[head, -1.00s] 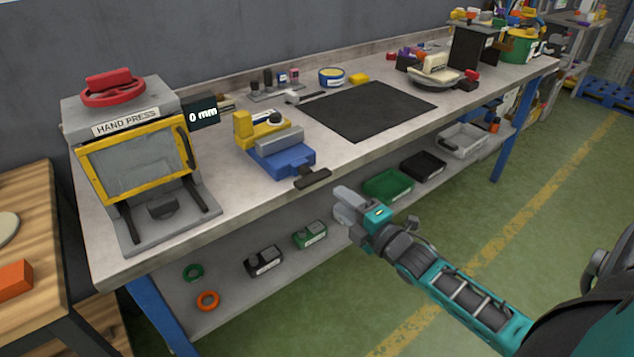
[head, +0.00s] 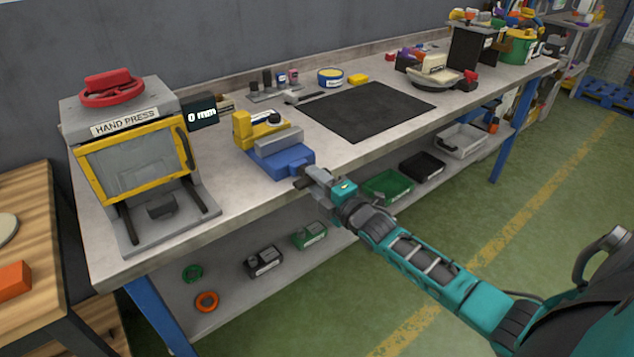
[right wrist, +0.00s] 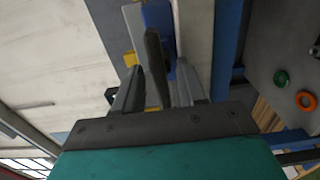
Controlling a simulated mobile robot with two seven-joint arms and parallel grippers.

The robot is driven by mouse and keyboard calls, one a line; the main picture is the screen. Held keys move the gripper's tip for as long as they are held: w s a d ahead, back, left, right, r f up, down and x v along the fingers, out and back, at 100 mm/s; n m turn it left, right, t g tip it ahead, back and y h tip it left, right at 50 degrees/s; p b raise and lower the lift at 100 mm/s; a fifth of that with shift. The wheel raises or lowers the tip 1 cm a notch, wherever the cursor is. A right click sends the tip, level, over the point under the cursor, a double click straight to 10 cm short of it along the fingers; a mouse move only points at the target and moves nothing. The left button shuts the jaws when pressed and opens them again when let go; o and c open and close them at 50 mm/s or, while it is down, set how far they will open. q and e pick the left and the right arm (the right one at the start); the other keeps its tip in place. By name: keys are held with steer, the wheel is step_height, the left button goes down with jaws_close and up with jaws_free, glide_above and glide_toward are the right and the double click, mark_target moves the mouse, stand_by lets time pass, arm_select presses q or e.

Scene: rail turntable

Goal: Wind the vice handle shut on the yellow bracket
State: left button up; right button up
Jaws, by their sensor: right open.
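The blue vice (head: 282,160) stands at the bench's front edge, with a grey jaw block on top. The yellow bracket (head: 252,131) sits behind that block, and a dark round knob shows beside it. The vice's dark handle bar (head: 300,184) sticks out over the front edge, partly covered by my right gripper (head: 311,178). In the right wrist view the handle (right wrist: 155,68) lies between the two open fingers of my right gripper (right wrist: 159,72); I cannot tell if either finger touches it. Part of the blue vice (right wrist: 158,15) shows beyond. My left gripper is not in view.
The hand press (head: 135,160) stands left of the vice. A black mat (head: 368,110) lies to the right. Below, the lower shelf (head: 225,285) holds green (head: 385,187) and black (head: 422,166) trays. Floor in front of the bench is clear.

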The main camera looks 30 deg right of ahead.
jaws_close()
